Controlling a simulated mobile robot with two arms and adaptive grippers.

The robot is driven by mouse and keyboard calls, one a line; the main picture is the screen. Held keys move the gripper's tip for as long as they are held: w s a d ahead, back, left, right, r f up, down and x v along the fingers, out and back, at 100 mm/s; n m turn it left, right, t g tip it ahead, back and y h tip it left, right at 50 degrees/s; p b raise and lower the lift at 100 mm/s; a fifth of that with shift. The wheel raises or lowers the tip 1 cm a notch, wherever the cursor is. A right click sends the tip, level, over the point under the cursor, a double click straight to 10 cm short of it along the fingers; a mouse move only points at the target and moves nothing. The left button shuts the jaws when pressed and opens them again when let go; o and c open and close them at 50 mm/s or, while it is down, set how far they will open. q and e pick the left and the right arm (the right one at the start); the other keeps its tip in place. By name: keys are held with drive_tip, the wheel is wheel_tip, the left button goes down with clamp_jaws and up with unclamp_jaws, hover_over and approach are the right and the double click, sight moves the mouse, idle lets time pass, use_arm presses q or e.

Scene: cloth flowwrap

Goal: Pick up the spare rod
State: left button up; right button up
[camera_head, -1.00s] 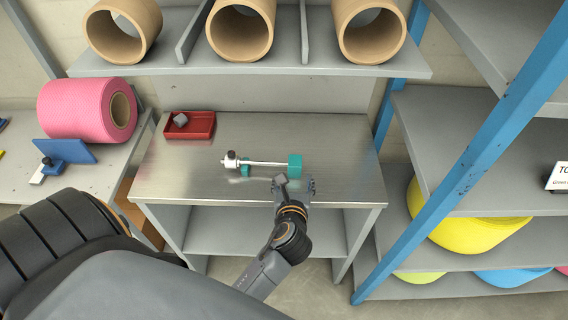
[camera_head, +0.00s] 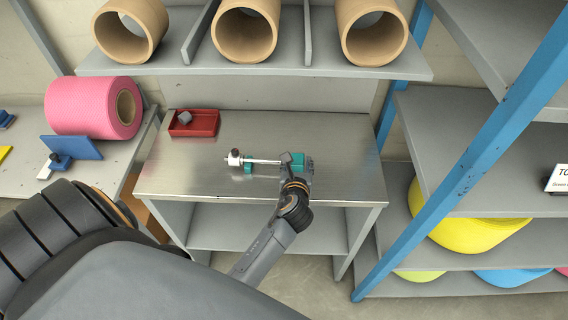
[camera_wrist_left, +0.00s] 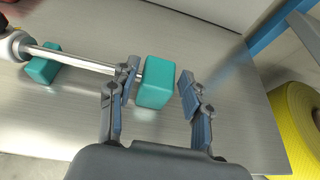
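The spare rod (camera_head: 262,161) is a thin silver bar with a white and dark fitting at its left end. It lies across two teal blocks on the metal table; the rod also shows in the left wrist view (camera_wrist_left: 75,59). My left gripper (camera_head: 297,163) is at the rod's right end. In the left wrist view my left gripper (camera_wrist_left: 160,88) is open, its fingers on either side of the right teal block (camera_wrist_left: 157,82). The left finger overlaps the rod just beside that block; I cannot tell if they touch. The right gripper is not in view.
A red tray (camera_head: 205,124) with a small grey block stands at the table's back left. The metal table (camera_head: 180,180) is otherwise largely clear. A shelf (camera_head: 340,72) with brown tubes hangs above; a blue post (camera_head: 470,160) stands to the right.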

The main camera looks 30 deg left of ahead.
use_arm(q)
drive_tip(key=c, duration=0.7)
clamp_jaws()
drive_tip(key=shift+r, duration=0.2)
